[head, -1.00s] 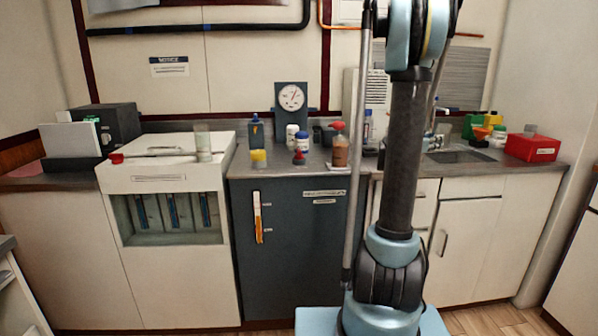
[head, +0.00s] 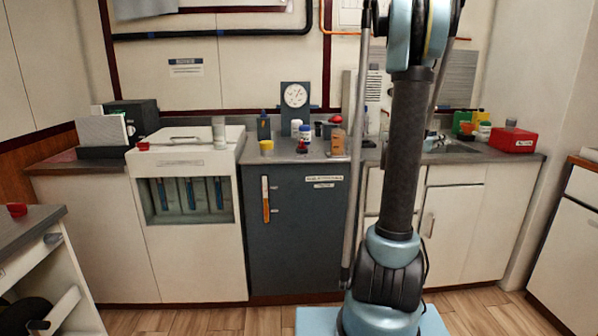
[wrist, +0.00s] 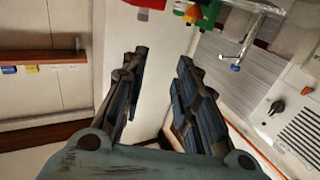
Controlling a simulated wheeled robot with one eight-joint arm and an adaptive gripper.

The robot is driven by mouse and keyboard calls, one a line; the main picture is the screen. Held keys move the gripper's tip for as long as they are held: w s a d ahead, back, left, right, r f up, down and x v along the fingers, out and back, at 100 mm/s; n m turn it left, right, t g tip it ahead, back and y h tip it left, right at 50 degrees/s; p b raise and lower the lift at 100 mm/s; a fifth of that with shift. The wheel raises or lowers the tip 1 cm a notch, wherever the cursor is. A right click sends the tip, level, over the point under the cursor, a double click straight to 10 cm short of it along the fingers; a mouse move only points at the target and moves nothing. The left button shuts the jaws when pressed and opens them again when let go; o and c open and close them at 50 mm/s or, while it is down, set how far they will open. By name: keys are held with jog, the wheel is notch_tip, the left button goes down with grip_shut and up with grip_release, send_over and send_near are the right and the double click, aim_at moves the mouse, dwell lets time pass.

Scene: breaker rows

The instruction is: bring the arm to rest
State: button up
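My arm stands upright right of the middle in the head view, and its upper end runs out of the top of the picture. My gripper (wrist: 160,57) shows in the wrist view only. Its two dark fingers are apart with nothing between them, and pale wall lies behind the gap. The fingers touch nothing that I can see.
A dark cabinet (head: 290,237) and a white unit with blue tubes (head: 190,262) stand ahead under a counter with bottles and a dial gauge (head: 295,95). A red box (head: 512,140) sits at right. Side counters flank me at left (head: 30,222) and right (head: 570,225). Wood floor (head: 200,320) is clear.

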jog(key=w+a+r+n+t+y, duration=0.1)
jog(key=a+r+n+t+y, duration=0.25)
jog(key=a, duration=0.45)
jog(key=w+a+r+n+t+y, duration=0.1)
jog(key=a+r+n+t+y, duration=0.2)
jog(key=a, duration=0.5)
jog(key=s+a+f+n+g+y, duration=0.1)
jog(key=s+a+f+n+y, duration=0.2)
jog(key=a+y, duration=0.35)
jog(key=s+a+f+n+y, duration=0.3)
jog(key=a, duration=0.7)
jog(key=s+a+f+n+g+y, duration=0.1)
jog(key=s+a+f+g, duration=0.2)
jog(key=s+f, duration=0.4)
jog(key=s+a+f+g+y, duration=0.1)
jog(key=s+a+f+g, duration=0.35)
jog(key=s, duration=0.45)
jog(key=s+d+f+g+h, duration=0.1)
jog(key=s+f+g, duration=0.1)
jog(key=s, duration=0.4)
jog(key=s+d+f+m+g+h, duration=0.1)
jog(key=s+d+f+g, duration=0.1)
jog(key=s+f, duration=0.2)
jog(key=s+d+f+g, duration=0.1)
jog(key=s+f, duration=0.3)
jog(key=s, duration=0.4)
jog(key=shift+s+d+m+g+h, duration=0.35)
jog(key=shift+d+g+h, duration=0.05)
jog(key=shift+d, duration=0.1)
jog(key=shift+f, duration=0.1)
